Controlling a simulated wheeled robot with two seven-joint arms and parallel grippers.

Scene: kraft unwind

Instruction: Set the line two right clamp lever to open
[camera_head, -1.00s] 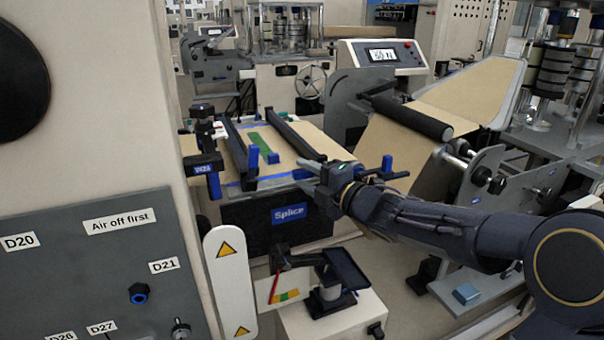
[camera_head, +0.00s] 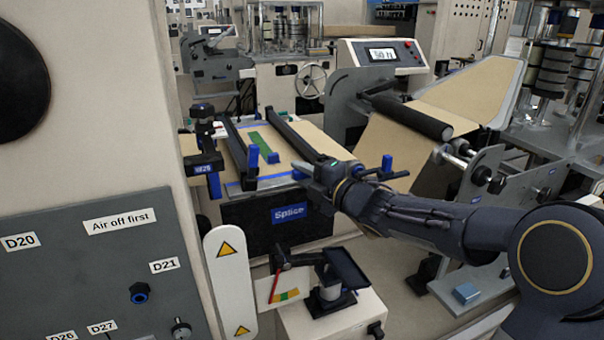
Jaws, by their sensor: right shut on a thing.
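The splice table carries two long black clamp bars over brown paper. The left clamp bar (camera_head: 234,145) ends at a blue upright lever (camera_head: 253,160). The right clamp bar (camera_head: 293,138) runs down to my right gripper (camera_head: 303,172). The gripper is at the bar's near end, shut on a small blue part that looks like the right clamp lever (camera_head: 298,175). Most of that lever is hidden by the fingers, so its angle cannot be told. My right arm reaches in from the right. My left gripper is not in view.
A blue "Splice" label (camera_head: 289,213) marks the table's dark front. A small stand with a black tray (camera_head: 346,268) is below. A grey panel (camera_head: 90,270) and a white warning post (camera_head: 230,280) stand at the left. A black roller (camera_head: 412,117) is at the right.

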